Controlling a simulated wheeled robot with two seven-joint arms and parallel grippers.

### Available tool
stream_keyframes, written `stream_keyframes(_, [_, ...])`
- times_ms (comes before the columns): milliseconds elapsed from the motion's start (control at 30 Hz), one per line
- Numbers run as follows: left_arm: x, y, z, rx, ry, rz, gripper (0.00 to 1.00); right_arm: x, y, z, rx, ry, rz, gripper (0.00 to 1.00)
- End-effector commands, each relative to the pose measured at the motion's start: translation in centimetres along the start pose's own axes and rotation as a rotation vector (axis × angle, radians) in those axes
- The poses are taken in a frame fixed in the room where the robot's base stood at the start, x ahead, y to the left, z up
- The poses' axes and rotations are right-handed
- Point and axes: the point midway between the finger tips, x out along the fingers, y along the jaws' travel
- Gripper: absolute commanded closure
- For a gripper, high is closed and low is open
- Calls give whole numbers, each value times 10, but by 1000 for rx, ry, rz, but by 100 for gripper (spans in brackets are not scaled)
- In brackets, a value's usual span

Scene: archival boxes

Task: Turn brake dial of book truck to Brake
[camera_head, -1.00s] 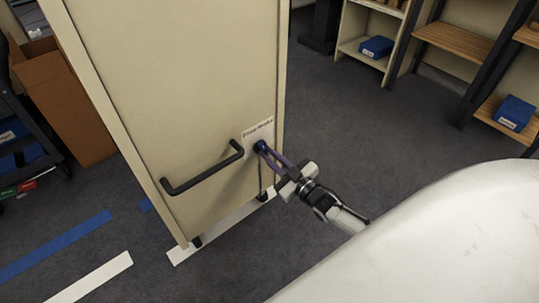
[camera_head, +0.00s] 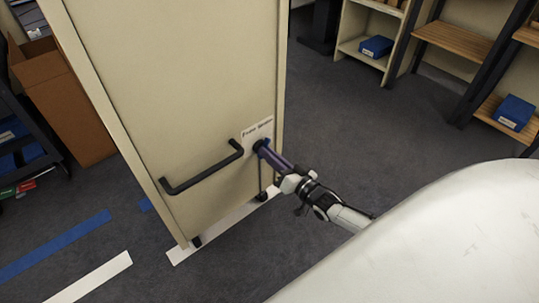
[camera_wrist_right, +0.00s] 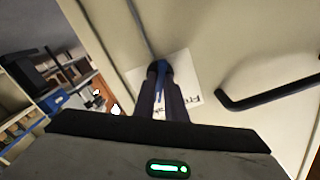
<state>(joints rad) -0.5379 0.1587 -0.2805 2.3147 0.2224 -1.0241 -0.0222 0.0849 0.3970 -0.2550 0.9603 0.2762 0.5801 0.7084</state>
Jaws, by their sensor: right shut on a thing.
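The book truck (camera_head: 160,90) is a tall cream cabinet with a black bar handle (camera_head: 203,172) on its end panel. The brake dial (camera_head: 258,145) is a small dark knob with a blue part, beside a white label (camera_head: 257,129). The label is only partly readable. My right gripper (camera_head: 267,150) is shut on the dial, its fingers reaching in from the lower right. In the right wrist view the fingers close around the dial's blue part (camera_wrist_right: 162,70), with the label (camera_wrist_right: 185,80) behind. The dial's exact setting is hard to tell. My left gripper is not in view.
A cardboard box (camera_head: 60,95) and a dark cart (camera_head: 22,140) stand at the left. Shelves with blue boxes (camera_head: 376,46) are at the back right. Blue and white tape strips (camera_head: 95,275) mark the floor. Carpet right of the truck is clear.

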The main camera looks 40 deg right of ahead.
Motion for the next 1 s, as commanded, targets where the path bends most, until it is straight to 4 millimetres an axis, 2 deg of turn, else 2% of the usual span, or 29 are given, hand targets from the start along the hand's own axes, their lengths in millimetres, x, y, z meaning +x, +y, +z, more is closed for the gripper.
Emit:
stream_keyframes(300, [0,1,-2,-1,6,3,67,-1,1,1,86,-2,0,100])
stream_keyframes(767, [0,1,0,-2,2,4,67,-1,1,1,98,-2,1,100])
stream_keyframes(800, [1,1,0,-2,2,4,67,-1,1,1,98,-2,1,82])
stream_keyframes(867, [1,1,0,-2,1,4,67,-1,0,1,98,-2,1,72])
stream_keyframes(1000, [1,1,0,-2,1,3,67,-1,0,1,97,-1,0,70])
